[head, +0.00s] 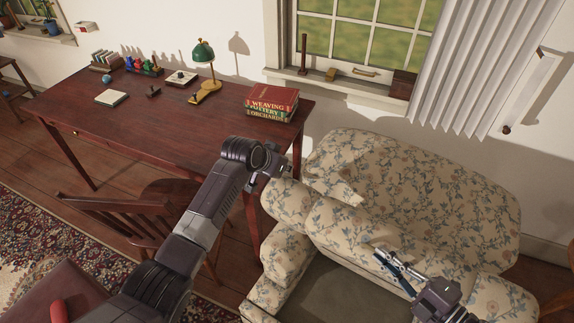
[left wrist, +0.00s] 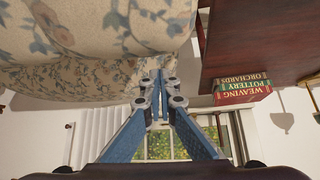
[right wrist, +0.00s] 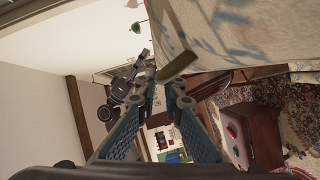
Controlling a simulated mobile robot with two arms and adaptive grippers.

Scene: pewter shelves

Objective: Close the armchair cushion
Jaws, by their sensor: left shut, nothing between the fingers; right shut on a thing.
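The floral armchair (head: 430,185) stands at the right, below the window. Its cushion (head: 350,235) appears raised and tilted toward the backrest, with the dark seat base (head: 335,290) bare in front. My right gripper (head: 382,257) is at the cushion and shut on it; the exact contact is unclear. The right wrist view shows its fingers (right wrist: 172,88) close to an olive-brown strip and pale floral fabric (right wrist: 230,40). My left gripper (head: 283,168) is shut and empty near the armchair's left side. In the left wrist view its fingertips (left wrist: 161,76) meet before floral upholstery (left wrist: 100,40).
A wooden desk (head: 130,120) at the left holds stacked books (head: 271,103), a green lamp (head: 203,51) and small items. A wooden chair (head: 150,215) stands before it. White blinds (head: 480,70) hang behind the armchair. A patterned rug (head: 30,220) lies at lower left.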

